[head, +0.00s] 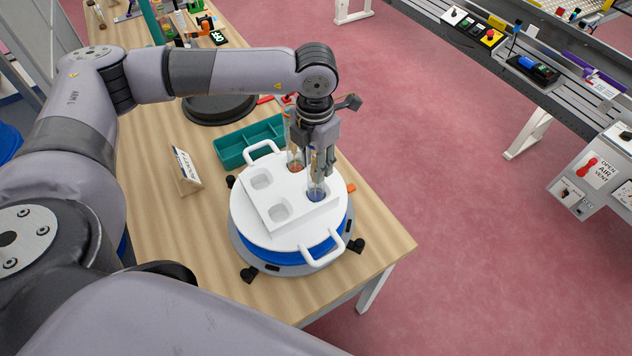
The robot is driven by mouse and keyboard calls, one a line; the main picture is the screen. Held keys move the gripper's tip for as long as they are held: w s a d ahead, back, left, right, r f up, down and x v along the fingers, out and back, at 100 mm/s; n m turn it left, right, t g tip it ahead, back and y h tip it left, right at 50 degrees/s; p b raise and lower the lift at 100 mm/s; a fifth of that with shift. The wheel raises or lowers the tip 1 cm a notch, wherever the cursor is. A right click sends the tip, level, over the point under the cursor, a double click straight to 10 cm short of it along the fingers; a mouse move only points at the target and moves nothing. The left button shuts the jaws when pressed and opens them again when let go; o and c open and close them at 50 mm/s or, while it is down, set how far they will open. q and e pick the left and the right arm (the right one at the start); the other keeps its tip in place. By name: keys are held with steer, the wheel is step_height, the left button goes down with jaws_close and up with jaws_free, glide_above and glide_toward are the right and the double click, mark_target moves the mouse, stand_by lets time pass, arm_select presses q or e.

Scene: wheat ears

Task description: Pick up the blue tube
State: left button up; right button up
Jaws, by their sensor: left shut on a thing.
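The blue tube (316,193) is a clear tube with a blue bottom, upright at the right corner of a white four-hole rack (268,212). My left gripper (323,168) reaches down from above and is shut on the tube's upper part, which the fingers partly hide. The tube's lower end still appears at its hole; I cannot tell whether it is raised. A second clear tube (294,160) with an orange bottom stands in the hole behind, close beside the gripper. My right gripper is not in view.
The rack rests on a round white plate (272,238) with two handles, on a blue-and-grey base. Two rack holes are empty. A teal tray (232,150) and a small sign (186,170) stand nearby. The wooden table (385,240) is clear at its front right corner.

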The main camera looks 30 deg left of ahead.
arm_select(q)
jaws_close()
steer(key=shift+r, duration=0.15)
step_height(320, 180, up, 20)
steer(key=b, duration=0.5)
stand_by(0.4)
